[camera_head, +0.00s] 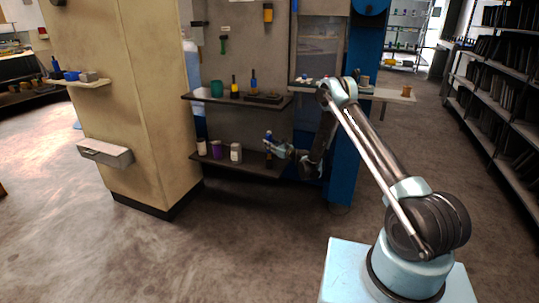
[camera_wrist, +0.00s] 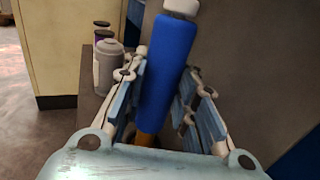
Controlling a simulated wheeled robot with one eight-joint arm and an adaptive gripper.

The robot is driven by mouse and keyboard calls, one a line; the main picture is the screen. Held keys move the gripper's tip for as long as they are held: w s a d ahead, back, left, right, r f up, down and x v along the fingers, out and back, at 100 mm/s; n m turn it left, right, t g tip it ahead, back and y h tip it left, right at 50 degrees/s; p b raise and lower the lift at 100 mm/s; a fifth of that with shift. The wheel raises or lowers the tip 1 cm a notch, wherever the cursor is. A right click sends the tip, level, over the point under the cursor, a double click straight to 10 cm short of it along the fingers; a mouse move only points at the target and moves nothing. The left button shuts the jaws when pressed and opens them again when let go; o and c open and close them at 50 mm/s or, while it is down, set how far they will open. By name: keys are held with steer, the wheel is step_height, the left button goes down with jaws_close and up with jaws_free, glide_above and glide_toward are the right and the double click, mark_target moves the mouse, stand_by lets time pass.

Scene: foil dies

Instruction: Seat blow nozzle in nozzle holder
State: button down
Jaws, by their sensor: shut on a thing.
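A blue cylinder with a pale cap, which I take to be the blow nozzle (camera_wrist: 168,72), stands between the fingers of my gripper (camera_wrist: 160,92) in the wrist view. It leans a little, and its lower, orange part is partly hidden by the gripper. In the head view my gripper (camera_head: 275,146) is just above the lower shelf, shut on the nozzle (camera_head: 268,135). I cannot tell whether its lower end touches the shelf. I cannot make out the nozzle holder for certain; a dark flat block (camera_head: 264,98) lies on the upper shelf.
The lower shelf (camera_head: 240,166) carries several jars (camera_head: 217,150) left of my gripper. The upper shelf (camera_head: 205,97) above holds a green cup (camera_head: 216,88) and two upright bottles (camera_head: 253,85). A blue post (camera_head: 343,170) stands close to the right, a beige pillar (camera_head: 150,120) to the left.

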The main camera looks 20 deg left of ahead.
steer(key=shift+f, duration=2.2)
steer(key=c, duration=1.3)
jaws_free()
